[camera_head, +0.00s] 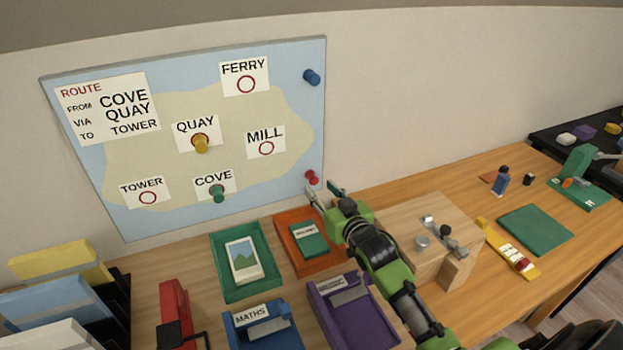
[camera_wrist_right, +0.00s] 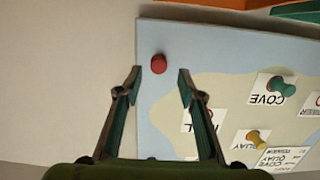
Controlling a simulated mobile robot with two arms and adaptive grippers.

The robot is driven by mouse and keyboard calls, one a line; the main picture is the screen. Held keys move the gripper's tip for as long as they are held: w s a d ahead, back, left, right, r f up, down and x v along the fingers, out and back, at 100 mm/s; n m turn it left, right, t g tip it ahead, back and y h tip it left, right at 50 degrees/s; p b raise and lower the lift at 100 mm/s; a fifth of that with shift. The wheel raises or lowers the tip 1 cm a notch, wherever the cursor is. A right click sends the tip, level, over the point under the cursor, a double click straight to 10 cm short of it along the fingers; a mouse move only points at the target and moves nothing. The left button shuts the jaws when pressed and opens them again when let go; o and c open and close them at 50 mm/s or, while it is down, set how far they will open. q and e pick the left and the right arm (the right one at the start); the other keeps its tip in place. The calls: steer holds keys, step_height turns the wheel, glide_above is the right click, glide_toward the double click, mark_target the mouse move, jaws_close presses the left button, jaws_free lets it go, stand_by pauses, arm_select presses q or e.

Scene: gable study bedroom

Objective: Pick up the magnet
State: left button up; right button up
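A map board (camera_head: 85,180) leans against the wall with several peg-like magnets on it. A red magnet (camera_head: 311,177) sits at its lower right edge, a blue magnet (camera_head: 311,77) at its upper right, a yellow magnet (camera_head: 201,144) on QUAY and a green magnet (camera_head: 218,194) on COVE. My right gripper (camera_head: 324,192) is open and empty just in front of the red magnet. In the right wrist view the red magnet (camera_wrist_right: 159,64) appears just beyond the open fingertips (camera_wrist_right: 158,78), between their lines and apart from them. My left gripper is not in view.
A green tray (camera_head: 268,283) with a picture card and an orange tray (camera_head: 283,247) with a green box stand below the board. Purple (camera_head: 368,321) and blue (camera_head: 262,335) holders are nearer. A wooden block with metal fittings (camera_head: 400,215) stands right of my arm.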

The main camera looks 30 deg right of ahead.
mark_target(315, 180)
steer(key=w, duration=0.5)
steer(key=shift+d+f+p, duration=0.15)
steer(key=shift+d+p, duration=0.1)
steer(key=shift+p, duration=0.1)
steer(key=c, duration=0.9)
